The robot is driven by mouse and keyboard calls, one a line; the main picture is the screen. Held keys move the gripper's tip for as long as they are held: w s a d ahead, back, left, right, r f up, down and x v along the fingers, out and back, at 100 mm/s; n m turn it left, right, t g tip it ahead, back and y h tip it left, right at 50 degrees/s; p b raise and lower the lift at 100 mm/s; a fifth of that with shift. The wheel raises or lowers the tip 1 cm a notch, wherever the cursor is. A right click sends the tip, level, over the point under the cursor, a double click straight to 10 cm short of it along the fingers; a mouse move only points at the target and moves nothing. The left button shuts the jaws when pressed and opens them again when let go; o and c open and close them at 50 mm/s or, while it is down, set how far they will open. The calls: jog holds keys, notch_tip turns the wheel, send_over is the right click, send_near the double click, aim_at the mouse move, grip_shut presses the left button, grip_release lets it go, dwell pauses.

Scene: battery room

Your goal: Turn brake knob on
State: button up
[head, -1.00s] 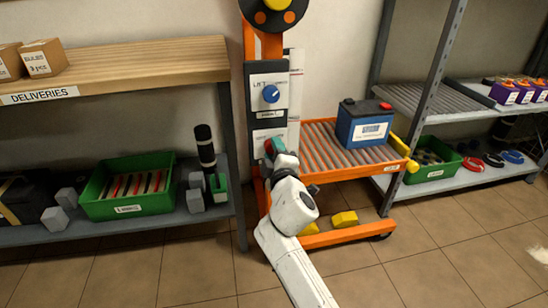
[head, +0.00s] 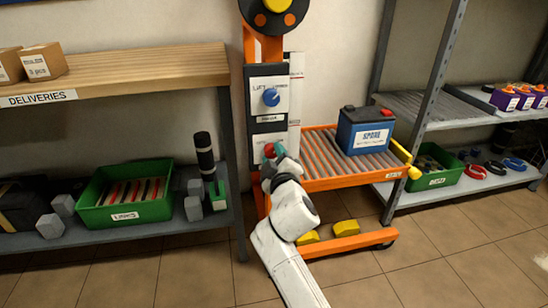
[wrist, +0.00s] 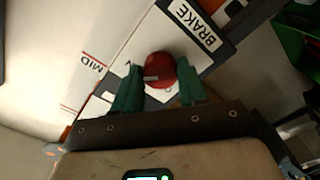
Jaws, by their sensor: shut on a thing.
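A pale pointer line crosses the knob's face. My gripper (wrist: 158,84) has its green fingers shut on the knob, one on each side. In the head view the knob (head: 269,150) shows as a small red patch at the tip of my gripper (head: 274,154), low on the orange lift's dark panel. The blue lift knob (head: 271,97) is above it on the same panel.
The lift's roller tray (head: 318,158) carries a blue battery (head: 365,130) right of my gripper. A wooden deliveries shelf (head: 130,72) stands left, with a green bin (head: 125,213) below. A metal rack (head: 440,90) stands right. Floor in front is clear.

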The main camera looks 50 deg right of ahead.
jog(key=shift+f, duration=0.15)
jog(key=o, duration=1.1)
jog(key=shift+c, duration=0.2)
jog(key=shift+s, duration=0.1)
jog(key=p+v, duration=0.1)
jog(key=v, duration=0.9)
jog(key=shift+s+a, duration=0.25)
jog(key=shift+a, duration=0.05)
